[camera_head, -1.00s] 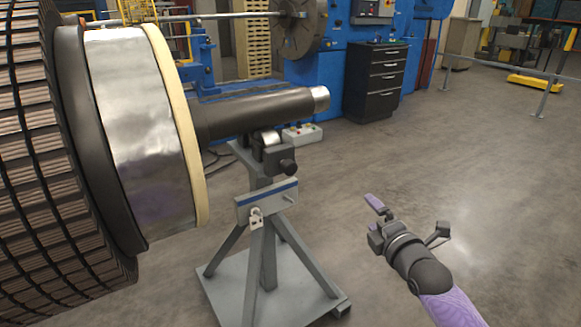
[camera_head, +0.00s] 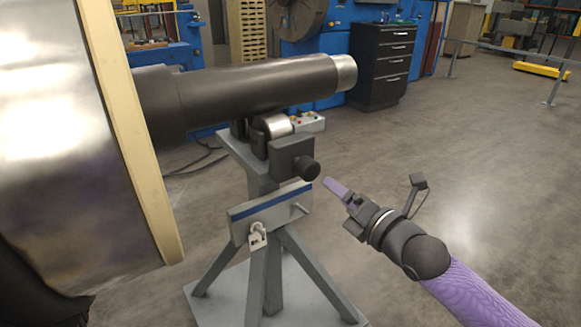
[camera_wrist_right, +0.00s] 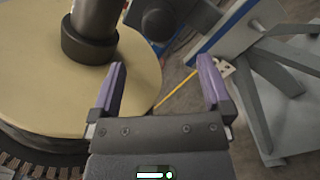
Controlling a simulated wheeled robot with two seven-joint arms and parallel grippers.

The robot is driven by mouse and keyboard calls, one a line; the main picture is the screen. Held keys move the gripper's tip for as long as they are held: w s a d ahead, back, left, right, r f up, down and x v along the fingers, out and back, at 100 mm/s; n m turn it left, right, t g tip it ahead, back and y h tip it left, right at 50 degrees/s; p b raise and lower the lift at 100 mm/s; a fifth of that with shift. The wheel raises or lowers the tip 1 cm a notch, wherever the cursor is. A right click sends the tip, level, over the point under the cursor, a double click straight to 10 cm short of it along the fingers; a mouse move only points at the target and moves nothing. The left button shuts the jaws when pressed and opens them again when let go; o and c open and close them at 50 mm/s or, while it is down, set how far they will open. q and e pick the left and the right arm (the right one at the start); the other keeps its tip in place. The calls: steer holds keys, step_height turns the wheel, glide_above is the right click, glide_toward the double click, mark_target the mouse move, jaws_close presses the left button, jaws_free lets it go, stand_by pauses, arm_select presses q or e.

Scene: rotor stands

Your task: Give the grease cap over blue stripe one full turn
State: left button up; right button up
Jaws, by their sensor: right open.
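The grease cap (camera_head: 307,168) is a small black round knob on the dark bearing block of the grey stand (camera_head: 258,172). It sits just above the plate with the blue stripe (camera_head: 272,202). In the right wrist view, a dark rounded part near the top middle looks like the cap (camera_wrist_right: 161,18), and the blue stripe (camera_wrist_right: 213,31) runs beside it. My right gripper (camera_head: 338,190) is just right of and slightly below the cap, apart from it. Its purple fingers (camera_wrist_right: 162,68) are spread with nothing between them. My left gripper is out of view.
A dark shaft (camera_head: 260,88) lies over the stand's roller, its large rotor (camera_head: 70,130) filling the left. A black drawer cabinet (camera_head: 383,62) stands behind.

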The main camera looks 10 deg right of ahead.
mark_target(312, 175)
steer(key=b+x, duration=0.2)
steer(key=x, duration=0.2)
steer(key=b+x, duration=0.2)
steer(key=x, duration=0.3)
steer(key=shift+w+a+f+b, duration=0.1)
steer(key=shift+w+f+b, duration=0.15)
steer(key=shift+b, duration=0.15)
steer(key=shift+w+a+r, duration=0.1)
steer(key=shift+w+r, duration=0.05)
steer(key=shift+w, duration=0.05)
steer(key=shift+c, duration=1.2)
steer(key=c, duration=1)
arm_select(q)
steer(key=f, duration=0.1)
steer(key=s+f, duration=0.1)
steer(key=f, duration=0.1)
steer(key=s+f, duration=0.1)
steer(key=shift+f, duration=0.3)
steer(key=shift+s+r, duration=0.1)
